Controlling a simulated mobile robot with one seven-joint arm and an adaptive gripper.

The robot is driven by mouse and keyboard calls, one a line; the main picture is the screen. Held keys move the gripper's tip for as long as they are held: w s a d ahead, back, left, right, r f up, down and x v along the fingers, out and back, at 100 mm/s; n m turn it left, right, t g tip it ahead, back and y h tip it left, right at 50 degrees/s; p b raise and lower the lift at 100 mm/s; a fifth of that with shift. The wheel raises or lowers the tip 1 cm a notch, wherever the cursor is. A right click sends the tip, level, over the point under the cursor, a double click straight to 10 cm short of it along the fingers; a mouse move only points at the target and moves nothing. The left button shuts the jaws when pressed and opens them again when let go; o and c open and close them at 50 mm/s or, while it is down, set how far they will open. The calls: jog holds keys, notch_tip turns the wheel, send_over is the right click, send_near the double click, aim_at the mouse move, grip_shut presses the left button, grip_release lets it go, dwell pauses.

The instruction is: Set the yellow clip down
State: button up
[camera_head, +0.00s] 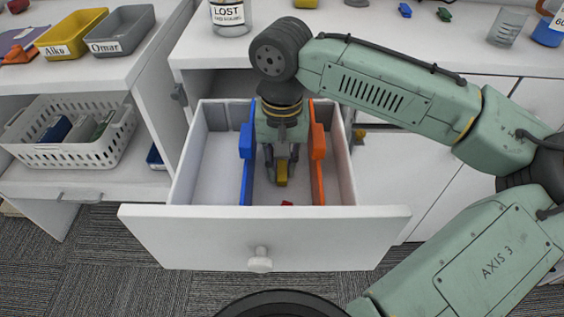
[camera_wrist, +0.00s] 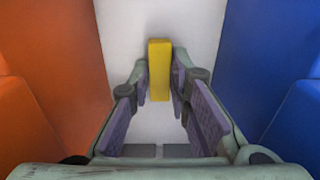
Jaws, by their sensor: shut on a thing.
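The yellow clip (camera_head: 282,173) is a small yellow block between the fingertips of my gripper (camera_head: 281,168). My gripper is shut on it and reaches down into the middle compartment of the open drawer (camera_head: 262,240). In the wrist view the yellow clip (camera_wrist: 159,70) sits upright in the picture between the finger pads of my gripper (camera_wrist: 159,85). The white drawer floor (camera_wrist: 120,30) shows beyond it. I cannot tell whether the clip touches the floor.
A blue divider (camera_head: 246,160) and an orange divider (camera_head: 318,150) stand close on either side of my gripper. A small red thing (camera_head: 287,203) lies near the drawer front in the middle compartment. The left compartment (camera_head: 215,180) looks empty.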

aim_at(282, 169)
jog(key=shift+f, duration=0.1)
jog(key=shift+f, duration=0.15)
jog(key=o, duration=0.8)
notch_tip(282, 169, up, 12)
jog(key=shift+r, duration=0.25)
